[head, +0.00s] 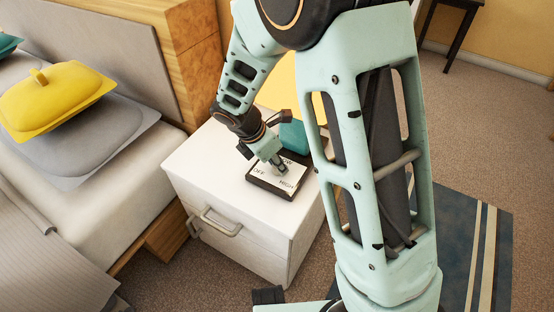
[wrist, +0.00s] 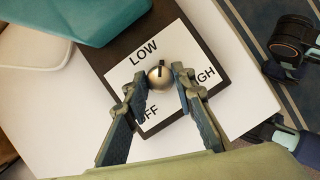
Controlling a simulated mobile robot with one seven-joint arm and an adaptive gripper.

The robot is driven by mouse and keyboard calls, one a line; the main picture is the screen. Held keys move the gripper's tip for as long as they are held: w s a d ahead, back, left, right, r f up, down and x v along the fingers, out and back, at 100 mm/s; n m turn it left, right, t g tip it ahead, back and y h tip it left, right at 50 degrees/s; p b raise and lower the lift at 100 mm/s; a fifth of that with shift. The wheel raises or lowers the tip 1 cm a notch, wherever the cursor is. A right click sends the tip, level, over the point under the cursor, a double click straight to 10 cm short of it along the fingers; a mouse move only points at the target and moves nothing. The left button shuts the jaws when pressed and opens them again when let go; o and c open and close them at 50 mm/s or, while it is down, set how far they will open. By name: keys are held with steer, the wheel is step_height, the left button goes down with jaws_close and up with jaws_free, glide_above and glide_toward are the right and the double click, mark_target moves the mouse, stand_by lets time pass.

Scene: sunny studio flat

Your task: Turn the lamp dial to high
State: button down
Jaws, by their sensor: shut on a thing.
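The lamp dial (wrist: 160,77) is a round metallic knob on a white plate (wrist: 180,36) marked LOW, HIGH and OFF. A dark mark on the knob points roughly up in the wrist view, near LOW and on its HIGH side. My gripper (wrist: 161,84) has one finger on each side of the knob and is shut on it. In the head view my gripper (head: 281,168) reaches down onto the dark-edged plate (head: 270,187) on the white nightstand (head: 215,180). The knob is hidden there by the fingers.
A teal object (head: 293,137) stands close behind the plate; a teal body (wrist: 75,18) fills the wrist view's upper left. A blue striped rug (head: 460,240) lies on the floor at right.

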steer(key=m+g+p, duration=0.1)
steer(key=m+p, duration=0.1)
steer(key=m, duration=0.1)
steer(key=shift+w+a+r+m, duration=0.1)
steer(key=shift+m, duration=0.3)
steer(key=shift+w+m+g+h+p, duration=0.15)
steer(key=shift+m+g+p, duration=0.35)
steer(key=shift+m, duration=0.4)
steer(key=shift+s+m+g+h+p, duration=0.15)
steer(key=shift+m+g+p, duration=0.35)
steer(key=shift+m, duration=0.4)
steer(key=c, duration=1.6)
jaws_free()
steer(key=shift+w, duration=0.1)
steer(key=v, duration=1.1)
steer(key=shift+a+r, duration=0.25)
steer(key=shift+r, duration=0.1)
